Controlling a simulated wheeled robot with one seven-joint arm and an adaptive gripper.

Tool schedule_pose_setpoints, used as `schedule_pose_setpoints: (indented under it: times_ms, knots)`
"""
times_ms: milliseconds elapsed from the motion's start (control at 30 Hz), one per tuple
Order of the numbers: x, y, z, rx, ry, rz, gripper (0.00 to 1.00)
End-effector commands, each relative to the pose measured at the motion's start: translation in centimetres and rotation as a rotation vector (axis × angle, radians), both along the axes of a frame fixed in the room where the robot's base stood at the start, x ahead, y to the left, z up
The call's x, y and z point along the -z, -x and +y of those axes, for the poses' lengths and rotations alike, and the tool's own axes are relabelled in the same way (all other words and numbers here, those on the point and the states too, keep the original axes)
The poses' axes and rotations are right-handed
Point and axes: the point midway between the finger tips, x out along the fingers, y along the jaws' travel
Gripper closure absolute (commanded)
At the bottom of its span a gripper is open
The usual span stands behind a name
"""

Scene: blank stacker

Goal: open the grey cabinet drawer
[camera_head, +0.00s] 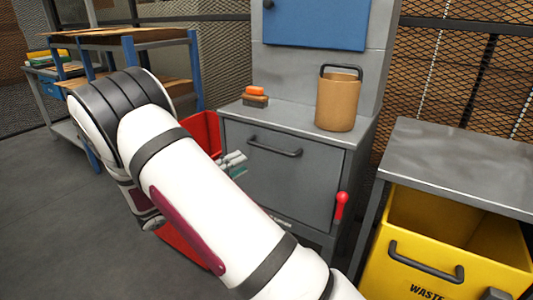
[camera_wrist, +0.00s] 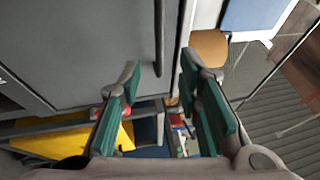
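The grey cabinet (camera_head: 333,150) stands in the middle of the head view. Its grey front panel (camera_head: 285,185) carries a dark bar handle (camera_head: 275,147) near the top and looks flush with the body. A red lever (camera_head: 341,206) is at the panel's right edge. My gripper (camera_head: 235,163) is left of the handle, mostly hidden behind my arm. In the wrist view, my gripper (camera_wrist: 160,75) is open, with green-padded fingers apart. The dark handle (camera_wrist: 159,38) shows beyond and between the fingertips, with no visible grip on it. The panel (camera_wrist: 80,45) fills the upper left there.
A tan bucket (camera_head: 338,104) and an orange-topped brush-like item (camera_head: 255,97) sit on the cabinet. A red bin (camera_head: 203,130) is left of it. A grey table (camera_head: 465,160) with a yellow waste bin (camera_head: 420,255) stands right. Open floor (camera_head: 50,220) lies left.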

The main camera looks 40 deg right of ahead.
Motion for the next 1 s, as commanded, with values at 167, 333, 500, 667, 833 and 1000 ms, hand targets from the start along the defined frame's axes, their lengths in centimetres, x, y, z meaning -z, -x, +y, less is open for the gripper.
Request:
schedule_pose_setpoints:
  times_ms: [167,333,500,667,833,1000]
  knots:
    - [-0.4,0.3,-3.7,0.005,-0.002,-0.002,0.69]
    - [-1.0,0.5,-6.9,0.003,-0.002,-0.003,0.69]
    - [-1.5,0.6,-9.4,0.002,-0.002,-0.004,0.69]
    - [-1.9,0.6,-10.7,0.001,-0.002,-0.002,0.69]
    - [-2.0,0.6,-11.1,0.001,-0.001,-0.001,0.69]
    - [-2.0,0.6,-11.0,0.001,-0.001,-0.002,0.69]
